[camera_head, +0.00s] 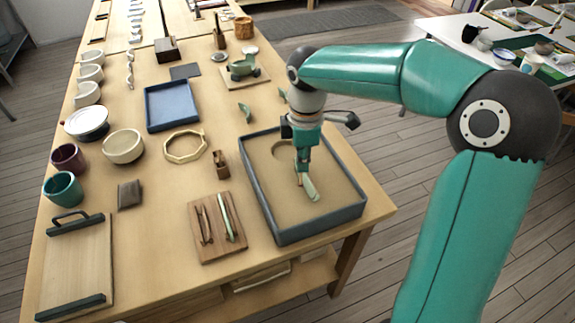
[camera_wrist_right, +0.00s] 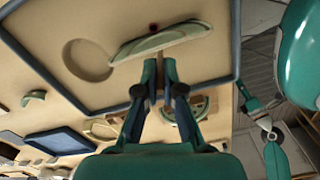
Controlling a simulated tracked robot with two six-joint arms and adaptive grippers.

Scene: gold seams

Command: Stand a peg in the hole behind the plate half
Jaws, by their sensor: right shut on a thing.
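A pale green plate half (camera_head: 311,188) stands on edge, tilted, in the sand of a blue-grey tray (camera_head: 353,211). It also shows in the right wrist view (camera_wrist_right: 165,41), just beyond my fingertips. My right gripper (camera_head: 301,172) points down over the tray, close beside the plate half. In the wrist view its fingers (camera_wrist_right: 159,78) are shut on a thin brown peg (camera_wrist_right: 159,88), mostly hidden between them. A small dark red spot (camera_wrist_right: 153,27) shows past the plate half; I cannot tell whether it is the hole. My left gripper is out of view.
A round hollow (camera_wrist_right: 88,60) lies in the sand. A small wooden block (camera_head: 221,166) and a board with two slim tools (camera_head: 212,254) stand left of the tray. Bowls, a blue tray (camera_head: 172,82) and a wooden ring (camera_head: 185,147) lie farther left. Bare tabletop separates them.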

